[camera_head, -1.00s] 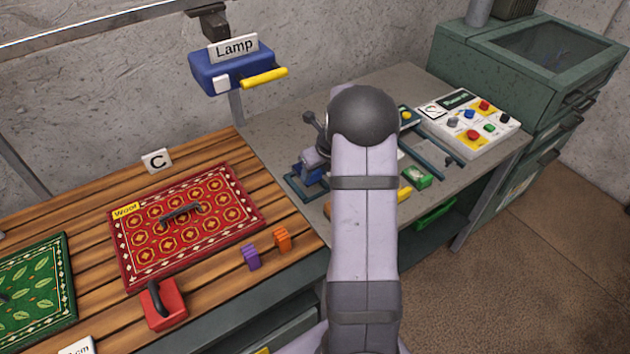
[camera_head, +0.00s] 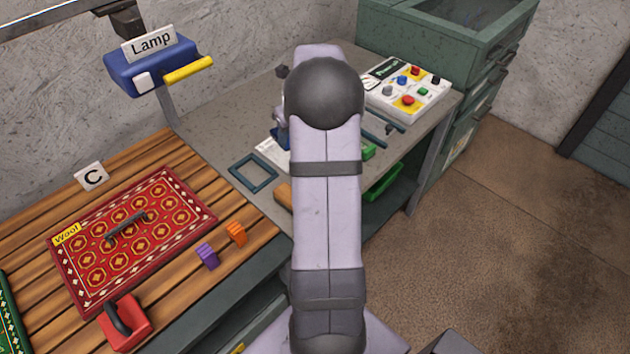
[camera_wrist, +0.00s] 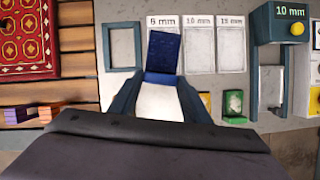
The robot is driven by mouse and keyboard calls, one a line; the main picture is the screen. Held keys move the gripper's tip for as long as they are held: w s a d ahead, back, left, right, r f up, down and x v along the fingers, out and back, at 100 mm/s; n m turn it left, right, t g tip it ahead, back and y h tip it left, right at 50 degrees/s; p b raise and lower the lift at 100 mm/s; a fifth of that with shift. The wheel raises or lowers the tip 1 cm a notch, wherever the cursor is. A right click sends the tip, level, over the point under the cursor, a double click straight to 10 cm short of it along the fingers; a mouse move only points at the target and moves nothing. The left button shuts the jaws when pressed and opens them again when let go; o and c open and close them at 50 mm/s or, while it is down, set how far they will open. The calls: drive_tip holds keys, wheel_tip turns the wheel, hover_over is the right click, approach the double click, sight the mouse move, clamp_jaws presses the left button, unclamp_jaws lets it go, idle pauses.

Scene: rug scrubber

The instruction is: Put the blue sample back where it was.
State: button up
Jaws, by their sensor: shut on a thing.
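The blue sample (camera_wrist: 163,52) is a dark blue block between the fingertips of my gripper (camera_wrist: 162,78) in the wrist view. The gripper is shut on it and covers its lower end. The sample overlaps the white plate marked 8 mm (camera_wrist: 161,21); its height above the plate is hard to tell. An empty dark blue-grey frame (camera_wrist: 107,48) lies just left of the sample. In the head view that frame (camera_head: 238,178) lies on the grey bench, left of my arm. A blue part (camera_head: 281,138) shows beside my arm there; the arm hides most of the gripper.
White plates marked 10 mm (camera_wrist: 199,50) and 15 mm (camera_wrist: 230,50) stand right of the sample. A 10 mm device (camera_wrist: 280,25) and a green block (camera_wrist: 233,104) are further right. Purple (camera_head: 207,256) and orange (camera_head: 237,233) blocks sit on the slatted table. The blue lamp (camera_head: 150,65) overhangs the bench.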

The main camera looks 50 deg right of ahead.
drive_tip(key=s+d+m+h, duration=0.1)
drive_tip(key=s+d+m, duration=0.2)
drive_tip(key=s+d, duration=0.5)
drive_tip(key=s+a+f+n+y, duration=0.1)
drive_tip(key=s+a+n, duration=0.3)
drive_tip(key=a+n, duration=0.1)
drive_tip(key=shift+a+y, duration=0.25)
drive_tip(key=shift+y, duration=0.15)
drive_tip(key=shift+f, duration=0.1)
drive_tip(key=shift+f+p, duration=0.45)
drive_tip(key=shift+f, duration=4.5)
